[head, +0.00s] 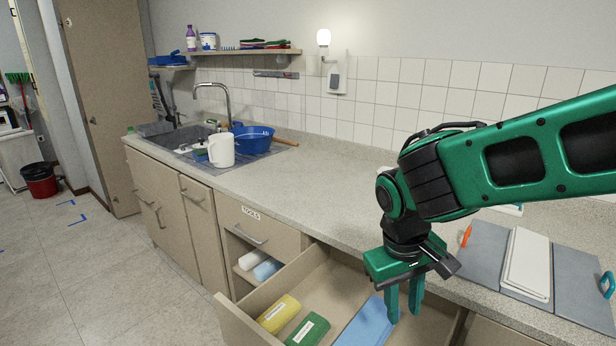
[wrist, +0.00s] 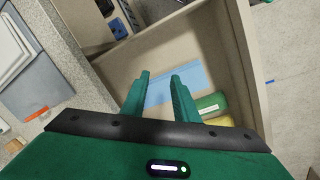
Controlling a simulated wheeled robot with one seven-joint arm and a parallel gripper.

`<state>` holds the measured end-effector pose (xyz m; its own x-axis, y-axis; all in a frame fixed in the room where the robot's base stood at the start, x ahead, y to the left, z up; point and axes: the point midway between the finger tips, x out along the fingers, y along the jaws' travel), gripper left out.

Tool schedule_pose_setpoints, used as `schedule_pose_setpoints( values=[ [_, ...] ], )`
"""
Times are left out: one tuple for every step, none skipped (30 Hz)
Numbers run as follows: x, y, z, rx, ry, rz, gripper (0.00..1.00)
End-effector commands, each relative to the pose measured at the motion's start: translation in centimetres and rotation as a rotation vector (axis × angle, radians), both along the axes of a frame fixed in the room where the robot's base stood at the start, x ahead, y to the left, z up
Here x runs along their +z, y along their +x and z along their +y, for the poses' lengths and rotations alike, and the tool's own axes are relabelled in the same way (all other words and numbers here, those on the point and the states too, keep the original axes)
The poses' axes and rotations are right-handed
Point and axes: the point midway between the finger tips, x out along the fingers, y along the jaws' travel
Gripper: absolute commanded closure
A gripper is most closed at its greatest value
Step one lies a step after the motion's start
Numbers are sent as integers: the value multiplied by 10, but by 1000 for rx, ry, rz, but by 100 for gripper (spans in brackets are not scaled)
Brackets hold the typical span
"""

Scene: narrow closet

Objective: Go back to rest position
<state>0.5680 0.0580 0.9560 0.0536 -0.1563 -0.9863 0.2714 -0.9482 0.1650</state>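My gripper (head: 403,300) hangs pointing down over an open drawer (head: 233,318) on the right side of the head view. Its two green fingers are apart, and nothing shows between them. The wrist view also shows my gripper (wrist: 160,85) with its fingers spread above the drawer (wrist: 222,55). A blue folded cloth (head: 366,325) lies in the drawer below the fingers. It also shows in the wrist view (wrist: 186,72), and a gap between it and the fingertips cannot be judged exactly.
A yellow roll (head: 279,313) and a green roll (head: 308,330) lie in the drawer. The counter edge runs close behind my gripper. A grey mat with a white stack (head: 527,262) and an orange tool (head: 466,236) lie on the counter. Floor at left is mostly clear.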

Motion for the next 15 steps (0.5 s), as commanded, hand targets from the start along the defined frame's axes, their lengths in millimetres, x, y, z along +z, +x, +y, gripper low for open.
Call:
schedule_pose_setpoints(
  values=[
    [5, -2, -27, -68, 7, -1, 73],
    [7, -4, -41, -104, 12, 0, 73],
    [9, -8, -60, -152, 19, 1, 73],
    [10, -11, -73, -187, 24, 2, 73],
    [12, -16, -86, -223, 29, 3, 73],
    [14, -22, -103, -273, 36, 5, 73],
    [15, -27, -114, -308, 43, 5, 73],
    [16, -33, -126, -344, 49, 5, 73],
    [17, -42, -141, -391, 58, 5, 73],
    [18, -48, -151, -425, 65, 6, 73],
    [19, -56, -161, -461, 73, 7, 73],
    [19, -66, -173, -505, 84, 6, 73],
    [20, -73, -182, -540, 92, 5, 73],
    [20, -81, -189, -574, 100, 5, 73],
    [20, -92, -198, -618, 111, 4, 73]
  ],
)
